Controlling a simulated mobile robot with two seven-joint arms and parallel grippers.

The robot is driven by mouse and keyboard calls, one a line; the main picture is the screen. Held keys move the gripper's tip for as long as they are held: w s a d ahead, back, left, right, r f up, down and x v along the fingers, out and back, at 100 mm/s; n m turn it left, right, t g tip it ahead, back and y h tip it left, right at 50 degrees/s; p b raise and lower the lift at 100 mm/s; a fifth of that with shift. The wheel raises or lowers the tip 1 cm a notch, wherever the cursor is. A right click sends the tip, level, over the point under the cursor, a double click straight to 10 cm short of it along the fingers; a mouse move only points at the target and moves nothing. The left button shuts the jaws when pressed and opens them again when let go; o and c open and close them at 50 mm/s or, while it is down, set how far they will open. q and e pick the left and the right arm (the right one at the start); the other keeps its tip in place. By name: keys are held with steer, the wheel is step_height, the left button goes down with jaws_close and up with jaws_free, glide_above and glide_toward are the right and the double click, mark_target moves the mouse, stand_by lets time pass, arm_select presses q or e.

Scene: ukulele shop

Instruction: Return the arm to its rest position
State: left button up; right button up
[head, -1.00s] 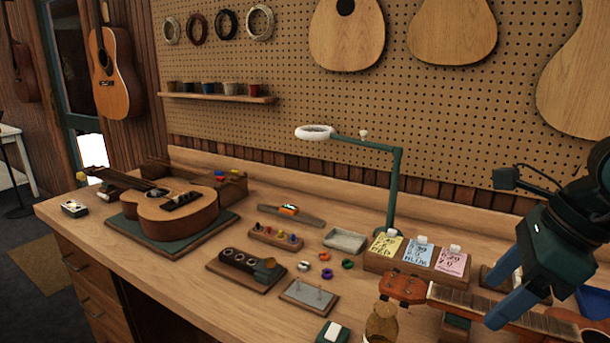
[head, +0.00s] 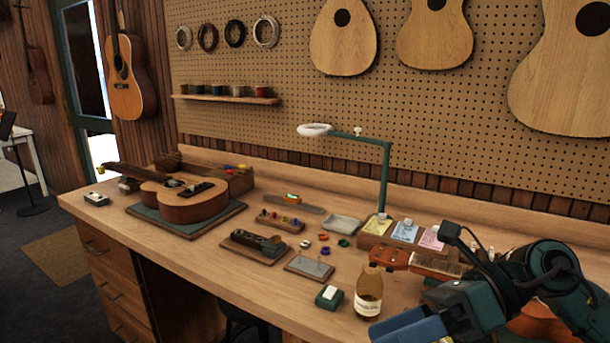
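One arm of mine comes in from the right edge in the head view. Its gripper (head: 412,328) has blue fingers and hangs low over the front right of the workbench (head: 222,275), to the right of and below the glue bottle (head: 369,292). The fingers are seen from the side, so I cannot tell whether they are open or shut. Nothing held shows between them. The arm covers part of a ukulele (head: 430,265) lying at the right of the bench. My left arm and gripper are not in view.
A green lamp (head: 386,180) stands near the card packets (head: 404,231). A ukulele on a mat (head: 193,205) lies at the left. A plane-like tool on a board (head: 254,245), a small plate (head: 309,267) and a green-based block (head: 329,297) sit mid-bench. Bare bench lies along the front left.

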steer(key=w+a+m+t+y, duration=0.3)
steer(key=m+t+y, duration=0.45)
steer(key=m, duration=0.55)
steer(key=w+d+f+m+t+h+p, duration=0.1)
steer(key=w+d+f+m+t+h, duration=0.15)
steer(key=f+m+t+h, duration=0.6)
steer(key=w+d+f+m+t+h, duration=0.1)
steer(key=d+f+m+t+h, duration=0.3)
steer(key=m, duration=0.8)
steer(key=s+f+m+g+h, duration=0.2)
steer(key=s+f+m, duration=0.3)
steer(key=f, duration=0.5)
steer(key=s+f+m+g+h, duration=0.3)
steer(key=s+f+m+g, duration=0.2)
steer(key=f, duration=0.6)
steer(key=s, duration=0.2)
steer(key=shift+s+d+g, duration=0.25)
steer(key=shift+s+g, duration=0.05)
steer(key=shift+s, duration=0.1)
steer(key=shift+m, duration=0.25)
